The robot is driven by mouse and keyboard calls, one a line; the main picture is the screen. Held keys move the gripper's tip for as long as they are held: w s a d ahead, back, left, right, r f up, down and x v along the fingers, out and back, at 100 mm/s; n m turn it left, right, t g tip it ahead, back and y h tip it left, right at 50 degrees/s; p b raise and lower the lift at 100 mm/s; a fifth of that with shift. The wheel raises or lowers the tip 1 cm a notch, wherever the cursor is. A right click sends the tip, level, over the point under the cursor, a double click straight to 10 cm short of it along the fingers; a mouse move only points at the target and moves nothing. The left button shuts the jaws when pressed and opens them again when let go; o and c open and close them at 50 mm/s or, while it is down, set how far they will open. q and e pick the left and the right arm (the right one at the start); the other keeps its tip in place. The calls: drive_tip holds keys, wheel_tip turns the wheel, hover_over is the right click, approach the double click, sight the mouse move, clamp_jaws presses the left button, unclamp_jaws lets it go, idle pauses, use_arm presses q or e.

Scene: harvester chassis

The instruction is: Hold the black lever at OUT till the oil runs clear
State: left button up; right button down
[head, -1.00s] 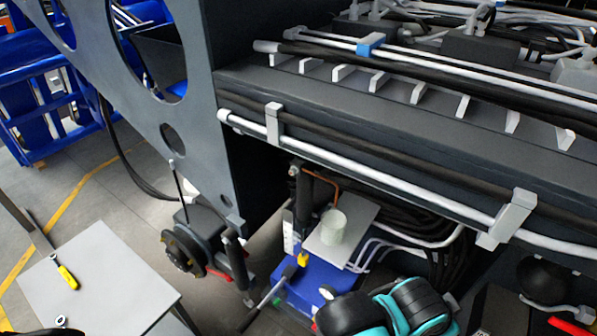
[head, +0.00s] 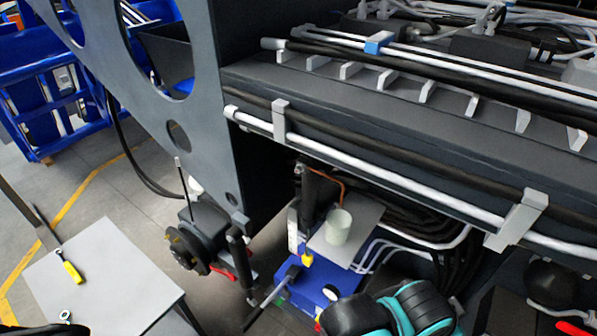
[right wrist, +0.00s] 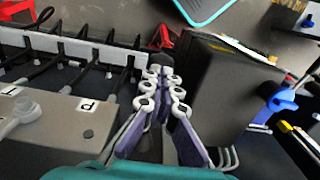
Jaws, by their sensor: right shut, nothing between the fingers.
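In the head view, a short lever with a black grip (head: 291,273) sits low at the front of a blue box (head: 315,274), beside a yellow tag (head: 307,259). I cannot read an OUT mark, nor be sure this is the task's lever. A white cup (head: 338,226) stands on a grey plate (head: 367,218) above the box; oil is not visible. My right gripper (right wrist: 162,88) shows in the right wrist view, with purple fingers shut and empty, beside a dark block (right wrist: 208,82). In the head view its fingers are hidden.
The chassis beam (head: 400,120) with pipes overhangs the box. A black cylinder (head: 309,190) stands upright beside the cup. A grey table (head: 105,280) at lower left holds a yellow-handled tool (head: 70,268). In the wrist view, cables and a labelled grey panel (right wrist: 60,120) lie left of the fingers.

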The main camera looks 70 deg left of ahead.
drive_tip(key=shift+f+b, duration=2.15)
drive_tip(key=shift+f, duration=0.35)
idle(0.8)
wheel_tip(320, 180, up, 8)
drive_tip(key=p, duration=0.5)
drive_tip(key=shift+f+p, duration=0.1)
drive_tip(key=shift+p, duration=0.2)
drive_tip(key=shift+f, duration=0.1)
wheel_tip(320, 180, up, 12)
drive_tip(key=shift+d, duration=0.1)
